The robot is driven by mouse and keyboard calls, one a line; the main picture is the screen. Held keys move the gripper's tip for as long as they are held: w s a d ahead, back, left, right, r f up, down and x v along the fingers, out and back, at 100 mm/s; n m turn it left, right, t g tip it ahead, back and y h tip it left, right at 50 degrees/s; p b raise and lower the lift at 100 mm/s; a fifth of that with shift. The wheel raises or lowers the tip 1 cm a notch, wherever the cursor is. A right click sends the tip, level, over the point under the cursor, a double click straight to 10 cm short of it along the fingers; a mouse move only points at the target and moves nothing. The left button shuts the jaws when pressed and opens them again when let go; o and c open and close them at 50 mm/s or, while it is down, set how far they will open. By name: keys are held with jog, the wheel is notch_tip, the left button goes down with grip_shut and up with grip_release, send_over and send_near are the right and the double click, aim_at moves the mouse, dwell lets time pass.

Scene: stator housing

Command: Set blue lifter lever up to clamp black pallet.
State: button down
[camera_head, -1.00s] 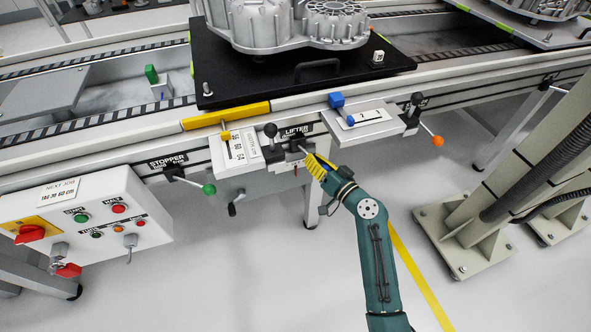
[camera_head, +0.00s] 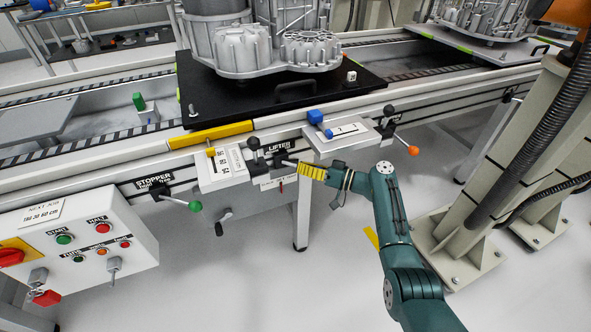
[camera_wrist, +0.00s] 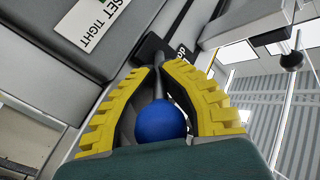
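The blue lifter lever's ball knob (camera_wrist: 160,122) sits between my yellow fingers in the wrist view. Its dark rod runs up between the fingertips, which close in around it. My gripper (camera_head: 302,167) reaches the lever from the right, just below the LIFTER label (camera_head: 278,146) in the head view; the fingers hide the knob there. The lever comes out of a dark pivot bracket (camera_head: 280,157) on the rail's front. The black pallet (camera_head: 225,108) lies on the conveyor above, carrying a grey metal housing (camera_head: 245,52). Whether it is clamped cannot be told.
The green-knobbed stopper lever (camera_head: 194,206) is to the left and an orange-knobbed lever (camera_head: 413,150) to the right. A control box (camera_head: 95,235) stands lower left, a beige column (camera_head: 490,170) right.

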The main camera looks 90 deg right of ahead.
jog(key=shift+f, duration=0.2)
jog(key=c, duration=1.1)
grip_release()
jog(key=shift+r, duration=0.1)
jog(key=v, duration=1.2)
